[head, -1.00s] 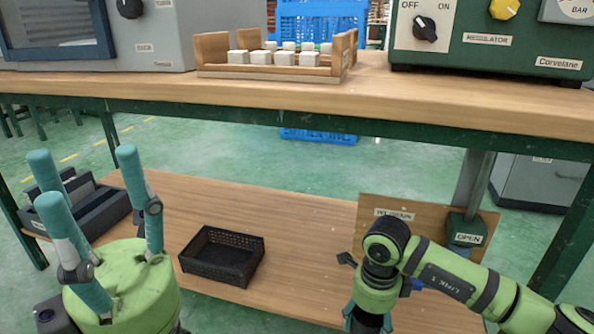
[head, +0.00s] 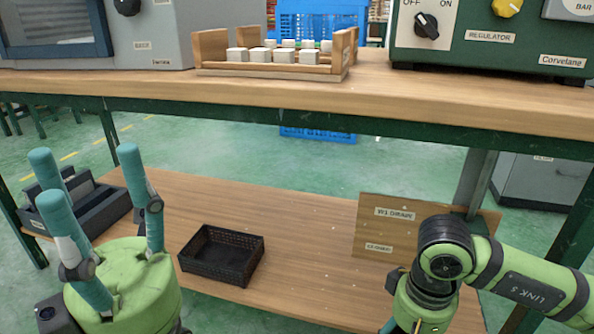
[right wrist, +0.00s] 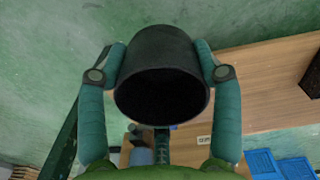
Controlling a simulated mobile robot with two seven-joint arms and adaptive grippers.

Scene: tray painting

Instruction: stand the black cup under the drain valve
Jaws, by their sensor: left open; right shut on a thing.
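The black cup (right wrist: 160,85) is between the two teal fingers of my right gripper (right wrist: 160,55) in the right wrist view. The gripper is shut on it, and the cup's dark mouth faces the camera. In the head view my right arm hides the cup and most of that gripper. The drain board (head: 381,222), marked as a drain, stands on the lower shelf at the right. My right wrist is in front of its right part, and I cannot make out the valve there. My left gripper (head: 85,155) is open, empty and pointing up at the left.
A black mesh basket (head: 222,257) stands on the lower shelf (head: 300,225), left of the board. A dark tray (head: 98,210) is at the shelf's left end. The upper bench (head: 300,95) overhangs behind. Bare shelf lies between basket and board.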

